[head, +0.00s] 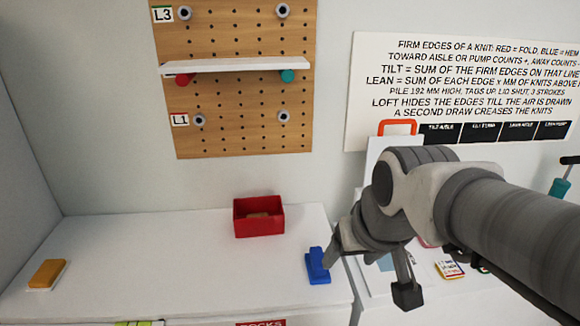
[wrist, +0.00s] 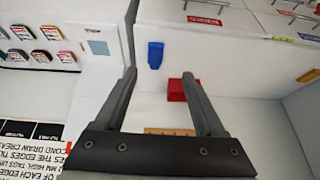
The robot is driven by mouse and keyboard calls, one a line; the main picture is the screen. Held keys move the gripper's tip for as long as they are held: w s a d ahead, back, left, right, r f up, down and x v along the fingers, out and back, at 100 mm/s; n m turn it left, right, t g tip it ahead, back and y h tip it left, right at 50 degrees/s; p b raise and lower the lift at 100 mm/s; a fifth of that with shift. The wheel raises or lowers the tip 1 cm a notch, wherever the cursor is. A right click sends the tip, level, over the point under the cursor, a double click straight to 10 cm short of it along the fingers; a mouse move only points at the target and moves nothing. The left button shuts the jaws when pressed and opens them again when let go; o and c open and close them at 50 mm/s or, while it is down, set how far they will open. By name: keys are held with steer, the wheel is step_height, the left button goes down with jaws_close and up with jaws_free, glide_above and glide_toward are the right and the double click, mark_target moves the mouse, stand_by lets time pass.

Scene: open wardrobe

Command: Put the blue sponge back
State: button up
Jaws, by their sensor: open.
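The blue sponge (head: 317,265) lies near the right end of the white surface, in front and to the right of the red box. In the wrist view the blue sponge (wrist: 155,54) shows just beyond the fingertips, roughly between their lines. My gripper (head: 371,267) is open and empty; in the head view one finger overlaps the sponge's right side, and I cannot tell whether they touch. In the wrist view the open fingers of my gripper (wrist: 159,75) hold nothing. What lies behind my arm is partly hidden.
The red box (head: 259,227), with something brown inside, stands at the back. A yellow-orange block (head: 47,273) on a white pad lies far left. A pegboard (head: 240,105) with a white shelf (head: 235,66) hangs above. The surface's left middle is clear.

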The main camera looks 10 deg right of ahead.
steer(key=s, duration=0.6)
steer(key=shift+d+r, duration=0.1)
steer(key=shift+r, duration=0.25)
step_height(320, 180, up, 9)
steer(key=p, duration=0.8)
steer(key=shift+p, duration=0.35)
steer(key=shift+w+f, duration=0.1)
